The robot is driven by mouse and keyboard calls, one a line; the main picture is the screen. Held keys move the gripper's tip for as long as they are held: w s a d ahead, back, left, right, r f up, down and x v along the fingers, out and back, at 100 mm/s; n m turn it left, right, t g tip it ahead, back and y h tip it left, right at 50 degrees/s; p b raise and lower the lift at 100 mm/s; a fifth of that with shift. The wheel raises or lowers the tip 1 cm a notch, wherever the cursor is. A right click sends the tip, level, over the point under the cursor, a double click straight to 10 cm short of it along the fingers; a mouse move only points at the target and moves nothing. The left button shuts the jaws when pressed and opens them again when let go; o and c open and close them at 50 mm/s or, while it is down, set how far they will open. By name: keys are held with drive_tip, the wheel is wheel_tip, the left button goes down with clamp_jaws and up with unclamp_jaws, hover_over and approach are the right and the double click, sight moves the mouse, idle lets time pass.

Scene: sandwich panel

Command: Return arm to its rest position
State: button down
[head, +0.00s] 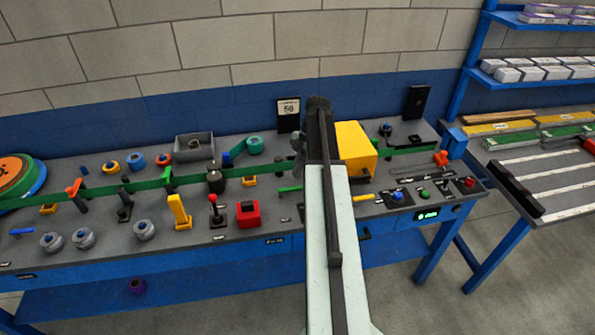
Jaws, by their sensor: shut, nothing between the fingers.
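My arm (327,215) reaches from the bottom centre of the head view over the workbench (110,262). Its pale link runs up to a dark joint near the back of the bench. A small dark grey part shows just left of that joint, but I cannot tell what it is. My gripper's fingertips do not show; the arm hides what lies behind it. Nothing is seen held.
A yellow block (356,150) stands close right of the arm. A red box (247,214), a yellow lever (179,212) and a grey bin (194,147) stand to the left. A green strip crosses the bench. Blue shelving (476,60) rises at right.

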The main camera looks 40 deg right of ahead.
idle(0.3)
drive_tip(key=w+a+n+g, duration=0.15)
drive_tip(key=w+a, duration=0.25)
drive_tip(key=a, duration=0.8)
drive_tip(key=w+a+n, duration=0.2)
drive_tip(key=w+a, duration=0.1)
drive_tip(key=a, duration=1)
drive_tip(key=s+a+f+m+h, duration=0.1)
drive_tip(key=s+a+m+h, duration=0.1)
drive_tip(key=a+m, duration=0.5)
drive_tip(key=s+a+f+m+t+h, duration=0.1)
drive_tip(key=s+a+m, duration=0.4)
drive_tip(key=m, duration=0.8)
drive_tip(key=a+h, duration=0.1)
drive_tip(key=a, duration=0.2)
drive_tip(key=shift+a, duration=0.2)
